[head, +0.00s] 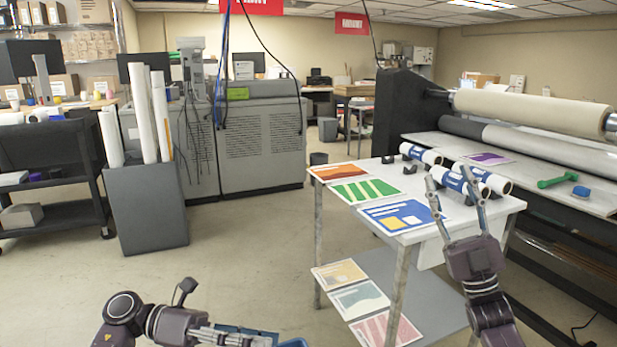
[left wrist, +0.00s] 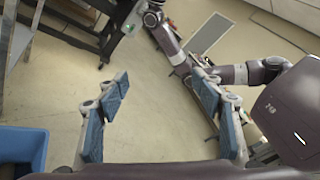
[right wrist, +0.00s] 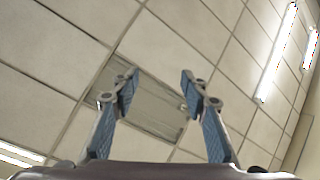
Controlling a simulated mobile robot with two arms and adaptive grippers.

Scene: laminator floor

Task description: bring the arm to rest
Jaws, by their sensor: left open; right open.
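My right gripper (head: 455,184) is raised in front of the white table's right part in the head view, its two fingers pointing up and spread apart. In the right wrist view the right gripper (right wrist: 157,85) is open and empty, with only the ceiling beyond it. My left arm is low at the bottom left of the head view, and its fingertips are not clear there. In the left wrist view the left gripper (left wrist: 160,85) is open and empty above the bare floor.
The white table (head: 440,237) holds printed sheets (head: 366,191) and blue-and-white rolls (head: 420,153). The laminator (head: 560,150) stands behind it at right. A grey bin of rolls (head: 147,210) stands at left. A blue container (left wrist: 22,150) is beside my left gripper. The floor at centre left is clear.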

